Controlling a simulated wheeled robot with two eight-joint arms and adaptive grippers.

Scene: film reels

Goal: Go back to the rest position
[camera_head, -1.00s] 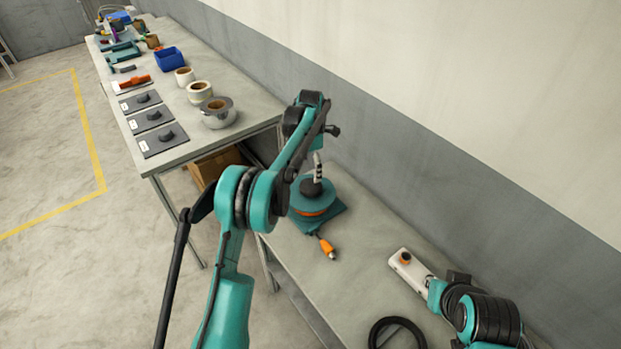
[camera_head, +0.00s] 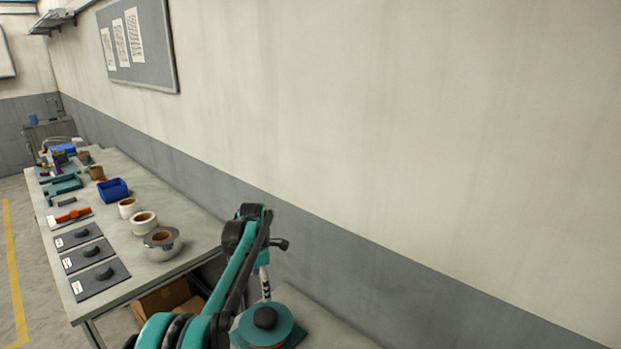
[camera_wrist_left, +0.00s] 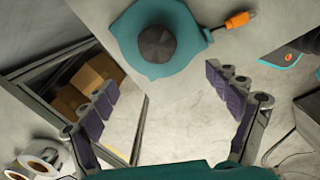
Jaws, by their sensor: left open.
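My left arm rises from the bottom of the head view and bends down toward the bench. Its left gripper (camera_wrist_left: 165,85) is open and empty in the wrist view, its padded fingers spread wide. In the head view only a small striped part of the gripper (camera_head: 265,284) shows. A round teal device with a dark knob (camera_head: 265,317) sits below it. The wrist view shows the same device (camera_wrist_left: 185,20) beyond the fingertips, apart from them, with an orange-tipped piece (camera_wrist_left: 237,20) at its side. My right gripper is out of view.
A long table (camera_head: 190,250) at left holds several rolls (camera_head: 143,222), dark plates with black knobs (camera_head: 99,278), a blue bin (camera_head: 112,190) and tools. A cardboard box (camera_head: 162,299) is under it. The wall (camera_head: 400,130) runs along the right.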

